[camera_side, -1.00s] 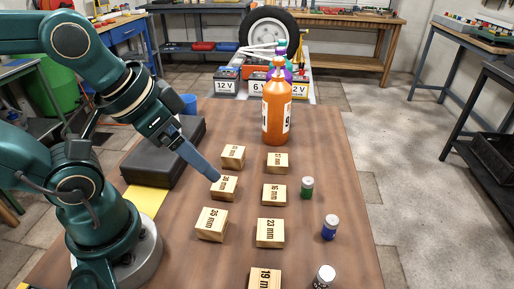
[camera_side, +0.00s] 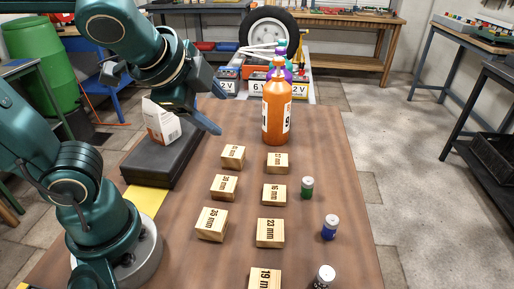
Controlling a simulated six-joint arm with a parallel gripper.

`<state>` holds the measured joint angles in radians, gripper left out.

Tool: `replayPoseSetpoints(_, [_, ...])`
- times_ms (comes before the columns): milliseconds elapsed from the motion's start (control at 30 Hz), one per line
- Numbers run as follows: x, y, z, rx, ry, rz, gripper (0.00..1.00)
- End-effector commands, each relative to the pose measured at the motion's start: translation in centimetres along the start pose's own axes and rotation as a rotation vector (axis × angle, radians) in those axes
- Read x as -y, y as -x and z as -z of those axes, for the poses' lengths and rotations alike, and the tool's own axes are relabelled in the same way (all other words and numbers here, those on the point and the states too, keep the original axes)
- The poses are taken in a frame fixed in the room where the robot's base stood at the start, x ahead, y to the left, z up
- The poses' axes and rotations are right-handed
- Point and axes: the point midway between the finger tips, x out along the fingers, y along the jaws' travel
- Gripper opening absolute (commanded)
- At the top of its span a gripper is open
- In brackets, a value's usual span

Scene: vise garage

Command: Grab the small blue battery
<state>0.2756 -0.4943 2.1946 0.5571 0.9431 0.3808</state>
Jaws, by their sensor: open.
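The small blue battery (camera_side: 330,228) is a short blue cylinder with a white top, standing upright at the right side of the wooden table (camera_side: 337,160). My gripper (camera_side: 220,111) is at the upper left, above the far part of the table and left of the orange bottle. Its fingers are spread and nothing shows between them. It is well apart from the blue battery. A similar green cylinder (camera_side: 307,188) stands behind the blue one, and a black one (camera_side: 323,277) stands in front, partly cut off by the frame edge.
Several wooden blocks with millimetre labels (camera_side: 270,233) stand in two columns left of the cylinders. A tall orange bottle (camera_side: 276,112) stands at the back. A black box (camera_side: 165,163) at the left bears a white-and-brown carton (camera_side: 161,122). The table's right strip is mostly clear.

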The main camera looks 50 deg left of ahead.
Motion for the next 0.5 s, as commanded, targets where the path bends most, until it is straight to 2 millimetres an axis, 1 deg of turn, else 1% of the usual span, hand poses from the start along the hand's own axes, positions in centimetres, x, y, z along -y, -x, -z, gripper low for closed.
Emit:
replayPoseSetpoints(33, [0.6, -0.7, 1.2, -0.015, -0.198, 0.054, 0.67])
replayPoseSetpoints(67, [1.1, -1.1, 2.0, -0.026, -0.32, 0.094, 0.67])
replayPoseSetpoints(100, [1.6, -1.5, 3.3, -0.043, -0.49, 0.151, 0.67])
replayPoseSetpoints(167, [2.1, -1.9, 5.5, -0.071, -0.745, 0.238, 0.67])
replayPoseSetpoints(200, [2.2, -2.0, 7.0, -0.089, -0.905, 0.296, 0.67])
replayPoseSetpoints(233, [2.1, -2.1, 8.1, -0.101, -1.016, 0.336, 0.67])
replayPoseSetpoints(300, [1.7, -2.0, 10.6, -0.129, -1.245, 0.427, 0.67])
replayPoseSetpoints(367, [1.1, -1.8, 12.5, -0.15, -1.417, 0.499, 0.67])
replayPoseSetpoints(400, [0.7, -1.7, 13.7, -0.164, -1.521, 0.545, 0.67])
replayPoseSetpoints(500, [-0.8, -1.3, 16.2, -0.194, -1.756, 0.655, 0.67])
